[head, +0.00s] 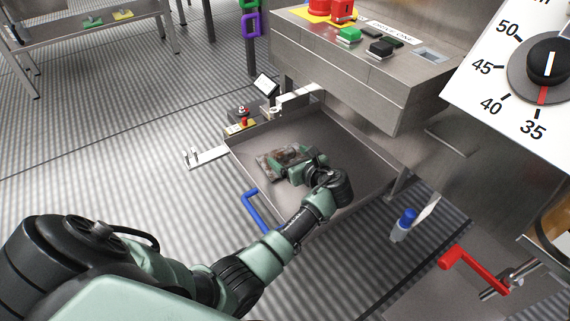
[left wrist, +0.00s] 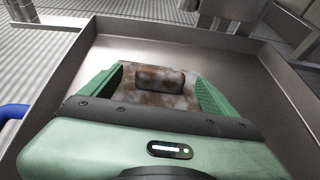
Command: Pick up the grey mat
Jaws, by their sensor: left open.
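A flat mat (head: 272,163), mottled grey and brown rather than plain grey, lies in a shallow steel tray (head: 352,140). In the left wrist view the mat (left wrist: 143,97) has a raised brown block (left wrist: 160,78) on top. My left gripper (head: 287,165) is over the mat, inside the tray. In the left wrist view my left gripper (left wrist: 160,84) has its two green fingers apart, one on each side of the block. I cannot tell whether they touch the mat. The gripper hides the mat's near part. My right gripper is not in view.
The tray walls surround my left gripper. A steel machine (head: 350,75) with buttons stands behind the tray. A blue handle (head: 253,208) is at the tray's near left. A blue-capped bottle (head: 403,224) and a red handle (head: 462,262) are at right. Open floor lies left.

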